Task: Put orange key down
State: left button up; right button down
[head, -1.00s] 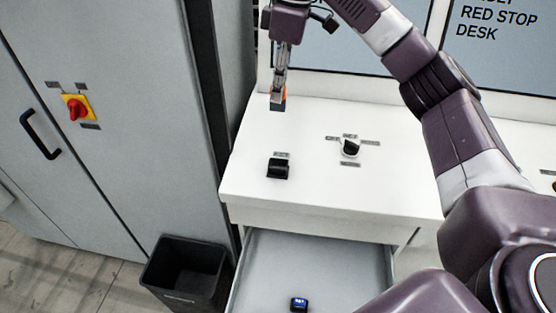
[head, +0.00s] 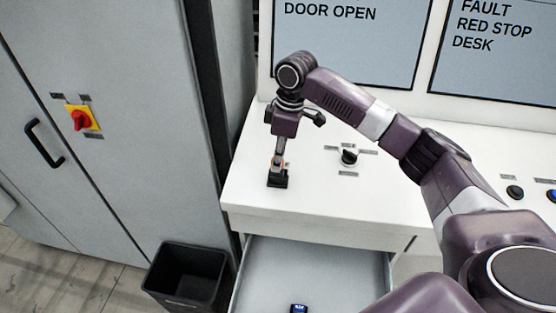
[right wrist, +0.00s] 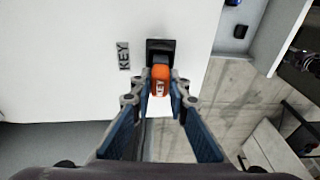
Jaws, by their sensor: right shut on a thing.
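In the head view, my right gripper (head: 278,162) points down from above, shut on the key, of which only a sliver of orange shows. It is right at the black key holder (head: 278,180) on the white desk top. In the right wrist view, the black holder (right wrist: 160,50) stands just beyond the key's end. I cannot tell whether the key is seated in it. My left gripper is not in view.
A black selector knob (head: 349,157) with small labels is to the right on the desk (head: 315,208). An open drawer (head: 330,268) below holds a blue-topped item (head: 299,308). A black bin (head: 187,274) and a grey cabinet with a red switch (head: 80,120) are left.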

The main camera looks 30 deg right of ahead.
jog(key=shift+f, duration=0.8)
jog(key=shift+f, duration=0.15)
jog(key=c, duration=1.8)
grip_release()
jog(key=shift+c, duration=0.2)
